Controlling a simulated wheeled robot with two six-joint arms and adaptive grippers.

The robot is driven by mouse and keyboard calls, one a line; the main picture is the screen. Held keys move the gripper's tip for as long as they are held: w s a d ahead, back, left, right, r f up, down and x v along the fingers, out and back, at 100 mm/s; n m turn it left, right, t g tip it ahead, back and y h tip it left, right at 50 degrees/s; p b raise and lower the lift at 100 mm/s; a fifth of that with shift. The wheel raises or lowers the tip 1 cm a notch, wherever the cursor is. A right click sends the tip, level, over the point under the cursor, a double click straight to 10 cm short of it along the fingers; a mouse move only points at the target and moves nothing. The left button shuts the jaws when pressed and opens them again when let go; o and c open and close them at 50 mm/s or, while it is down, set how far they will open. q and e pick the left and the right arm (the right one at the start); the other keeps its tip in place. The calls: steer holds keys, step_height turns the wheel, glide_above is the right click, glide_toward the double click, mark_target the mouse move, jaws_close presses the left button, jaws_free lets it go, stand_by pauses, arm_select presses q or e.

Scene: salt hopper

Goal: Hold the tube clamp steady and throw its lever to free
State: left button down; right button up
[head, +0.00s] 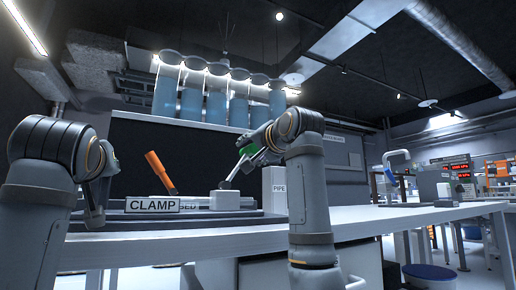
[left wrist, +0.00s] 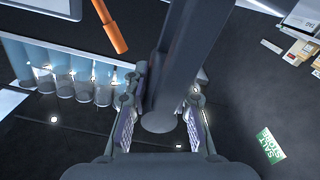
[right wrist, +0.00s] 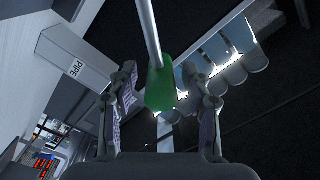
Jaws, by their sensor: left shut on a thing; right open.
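The tube clamp's sign reads CLAMP (head: 153,205) on the bench, with a partly covered sign behind it. An orange handle (head: 160,172) tilts up behind the sign; it also shows in the left wrist view (left wrist: 110,25). My left gripper (head: 95,215) is low at the left of the sign, shut on a dark grey bar (left wrist: 185,60). A lever with a green grip (right wrist: 160,88) on a pale rod rises from a white block (head: 225,200). My right gripper (head: 248,155) is open, its fingers on either side of the green grip. Contact cannot be told.
A white box marked PIPE (head: 275,190) stands close beside my right arm. Blue cylinders (head: 215,105) hang behind, above a dark panel. A device with a blue handle (head: 397,160) stands farther back.

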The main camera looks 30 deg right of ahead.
arm_select(q)
steer(key=shift+w+f, duration=0.2)
steer(key=shift+f, duration=0.3)
arm_select(e)
steer(key=s, duration=1.1)
steer(key=shift+s, duration=0.25)
arm_select(q)
steer(key=c, duration=1.4)
jaws_free()
steer(key=shift+o, duration=1.2)
steer(key=shift+w, duration=0.2)
steer(key=shift+o, duration=0.6)
steer(key=shift+s+r, duration=0.15)
step_height(320, 180, up, 10)
arm_select(e)
steer(key=shift+w, duration=0.2)
steer(key=shift+f, duration=0.1)
